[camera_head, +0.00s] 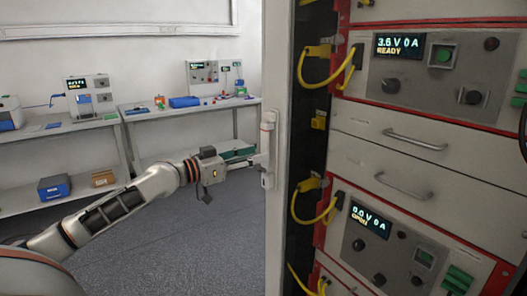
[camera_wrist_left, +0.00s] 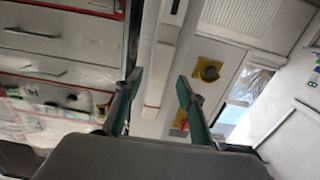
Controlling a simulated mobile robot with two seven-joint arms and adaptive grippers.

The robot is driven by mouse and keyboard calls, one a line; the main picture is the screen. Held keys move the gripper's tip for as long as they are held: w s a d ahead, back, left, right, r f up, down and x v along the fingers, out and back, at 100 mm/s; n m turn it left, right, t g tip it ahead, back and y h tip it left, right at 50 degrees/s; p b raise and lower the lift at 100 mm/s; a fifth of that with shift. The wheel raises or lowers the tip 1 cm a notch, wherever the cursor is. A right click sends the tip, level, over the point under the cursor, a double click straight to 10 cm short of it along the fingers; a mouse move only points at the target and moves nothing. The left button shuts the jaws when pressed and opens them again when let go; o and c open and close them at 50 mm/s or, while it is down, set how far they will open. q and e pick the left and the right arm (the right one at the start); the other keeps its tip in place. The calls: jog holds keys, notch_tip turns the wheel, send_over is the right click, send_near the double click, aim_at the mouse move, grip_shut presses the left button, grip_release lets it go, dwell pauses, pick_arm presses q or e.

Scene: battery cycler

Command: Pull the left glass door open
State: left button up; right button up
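A tall white upright (camera_head: 279,60), likely the frame of the left glass door, stands at the left edge of the cabinet; I cannot make out its glass. A white vertical handle (camera_head: 268,140) sits on it. My left gripper (camera_head: 258,161) reaches in from the left, its fingertips close beside the handle's lower part; contact cannot be told. In the left wrist view the two green-grey fingers (camera_wrist_left: 160,90) are apart, with a pale upright (camera_wrist_left: 152,88) showing behind the gap and nothing clearly clamped. My right gripper is out of view.
The cabinet holds red-trimmed units with displays (camera_head: 400,46), yellow cables (camera_head: 317,66) and drawers with metal handles (camera_head: 415,139). Benches (camera_head: 190,112) with instruments stand along the back wall. A blue box (camera_head: 54,187) is on the lower shelf. The grey floor (camera_head: 185,250) between is clear.

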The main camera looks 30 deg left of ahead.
pick_arm(q)
jog(key=shift+p+x, duration=0.3)
jog(key=shift+x, duration=1.75)
grip_shut()
